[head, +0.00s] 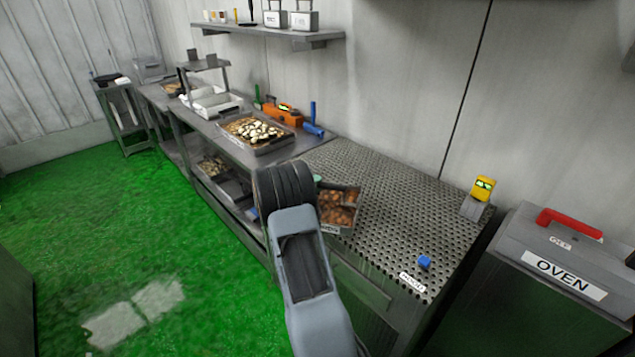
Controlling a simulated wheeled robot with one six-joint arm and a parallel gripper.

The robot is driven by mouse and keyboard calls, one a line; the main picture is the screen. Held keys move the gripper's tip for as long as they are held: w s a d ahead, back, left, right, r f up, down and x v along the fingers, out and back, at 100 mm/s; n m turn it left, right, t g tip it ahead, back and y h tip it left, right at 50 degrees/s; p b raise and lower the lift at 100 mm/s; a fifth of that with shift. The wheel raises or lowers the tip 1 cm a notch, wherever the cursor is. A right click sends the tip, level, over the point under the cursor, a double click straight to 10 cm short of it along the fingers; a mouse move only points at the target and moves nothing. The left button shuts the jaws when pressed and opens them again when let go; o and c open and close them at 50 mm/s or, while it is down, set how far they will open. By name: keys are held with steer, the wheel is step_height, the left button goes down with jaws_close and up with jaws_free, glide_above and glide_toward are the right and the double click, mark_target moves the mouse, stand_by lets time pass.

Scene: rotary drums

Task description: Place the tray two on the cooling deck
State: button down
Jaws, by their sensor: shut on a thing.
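A small tray (331,229) with brown baked pieces and a pale front label is at the left edge of the perforated metal cooling deck (390,215). The label is too small to read, so I cannot tell its number. My arm reaches up from the bottom middle, and its dark wrist covers the tray's left side. My gripper (319,182) is mostly hidden behind the wrist, shut on the tray. I cannot tell whether the tray touches the deck or is held just above it.
Most of the deck is bare. A blue block (425,262) is at its front right and a yellow device (483,189) at its back right. The oven (565,265) stands right. Another filled tray (262,146), an orange tool (283,114) and a blue tool (313,122) are on the left counter.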

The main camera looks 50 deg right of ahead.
steer(key=shift+w+f, duration=0.2)
steer(key=shift+f, duration=1.35)
steer(key=shift+f, duration=0.15)
steer(key=c, duration=0.9)
jaws_free()
steer(key=shift+f, duration=0.1)
steer(key=shift+s, duration=0.1)
